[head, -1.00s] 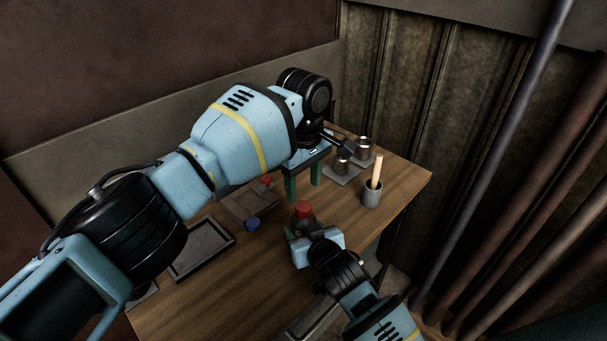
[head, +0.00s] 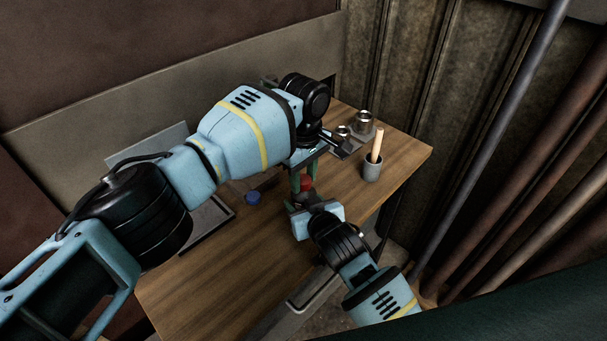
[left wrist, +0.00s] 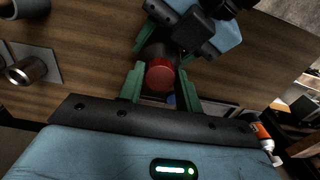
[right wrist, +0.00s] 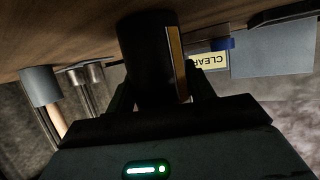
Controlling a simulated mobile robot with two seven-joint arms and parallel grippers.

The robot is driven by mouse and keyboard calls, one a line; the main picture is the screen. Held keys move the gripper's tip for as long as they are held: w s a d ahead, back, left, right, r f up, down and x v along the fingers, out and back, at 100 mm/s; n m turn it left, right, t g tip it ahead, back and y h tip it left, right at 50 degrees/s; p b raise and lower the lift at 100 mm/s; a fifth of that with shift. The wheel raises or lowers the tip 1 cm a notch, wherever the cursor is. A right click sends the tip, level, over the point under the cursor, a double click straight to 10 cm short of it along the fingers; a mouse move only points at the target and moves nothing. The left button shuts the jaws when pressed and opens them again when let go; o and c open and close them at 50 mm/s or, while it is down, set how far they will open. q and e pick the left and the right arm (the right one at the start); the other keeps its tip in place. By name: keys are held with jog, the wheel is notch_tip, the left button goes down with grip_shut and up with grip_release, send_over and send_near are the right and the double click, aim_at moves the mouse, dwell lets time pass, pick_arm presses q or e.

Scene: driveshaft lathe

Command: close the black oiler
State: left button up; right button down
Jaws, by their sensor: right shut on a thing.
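The black oiler (right wrist: 152,62), a dark can with an orange stripe, stands upright in my right gripper (right wrist: 160,88), which is shut around its body. In the head view only a little of it shows, under a red cap (head: 306,183). My left gripper (left wrist: 161,74) is open, with its green fingers on either side of the red cap, which also shows in the left wrist view (left wrist: 160,75). Slim gaps seem to remain beside the cap. How the cap sits on the oiler is hidden.
A blue cap (head: 253,197) lies on the wooden table (head: 205,290) near a dark tray (head: 222,227). A grey cup (head: 372,171) with a wooden handle and metal cups (head: 363,121) stand at the right. A CLEAR label (right wrist: 210,61) shows in the right wrist view.

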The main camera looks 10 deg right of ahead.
pick_arm(q)
jog(key=c, duration=0.5)
jog(key=m, duration=0.3)
jog(key=shift+m, duration=0.4)
jog(key=shift+c, duration=0.3)
jog(key=m, duration=1.5)
jog(key=shift+m, duration=0.4)
jog(key=o, duration=1.1)
